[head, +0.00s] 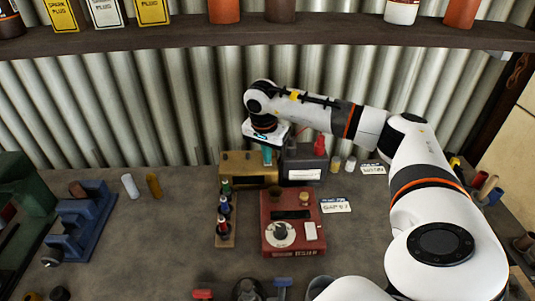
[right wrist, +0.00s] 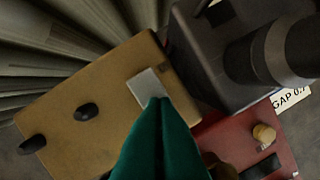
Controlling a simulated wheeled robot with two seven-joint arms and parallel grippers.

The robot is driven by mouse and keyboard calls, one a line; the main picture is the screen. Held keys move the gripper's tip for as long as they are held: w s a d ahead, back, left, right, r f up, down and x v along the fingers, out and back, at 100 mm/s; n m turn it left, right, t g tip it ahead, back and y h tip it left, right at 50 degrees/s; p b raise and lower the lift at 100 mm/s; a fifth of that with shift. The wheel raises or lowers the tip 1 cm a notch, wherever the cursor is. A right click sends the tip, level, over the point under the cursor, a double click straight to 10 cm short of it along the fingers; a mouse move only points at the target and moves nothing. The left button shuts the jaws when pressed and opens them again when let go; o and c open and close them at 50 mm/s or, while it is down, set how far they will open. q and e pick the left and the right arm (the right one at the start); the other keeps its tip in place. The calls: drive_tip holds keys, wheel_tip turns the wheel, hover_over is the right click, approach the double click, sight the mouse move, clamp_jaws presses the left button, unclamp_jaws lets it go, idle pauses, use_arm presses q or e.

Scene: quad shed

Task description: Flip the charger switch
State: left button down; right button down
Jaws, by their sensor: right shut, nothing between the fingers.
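A tan box (head: 240,178), which looks like the charger, stands against the corrugated wall. In the right wrist view the tan box (right wrist: 75,105) has a pale grey rectangular plate (right wrist: 148,84), seemingly the switch, near one edge, and two black knobs. My right gripper (head: 267,156) points down over the box's right part. Its teal fingers (right wrist: 158,104) are shut together and empty, with the tips overlapping the plate's lower edge in the wrist view. I cannot tell whether they touch it, nor which way the switch is set. My left gripper is not in view.
A dark box (head: 303,163) with a red top part stands close right of the tan box. A red device (head: 268,242) sits in front, beside a rack of small bottles (head: 226,238). A shelf (head: 180,36) runs above. The bench left of centre is mostly clear.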

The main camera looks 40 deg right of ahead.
wheel_tip(320, 180, up, 7)
drive_tip(key=p, duration=0.4)
drive_tip(key=shift+p, duration=0.4)
idle(0.4)
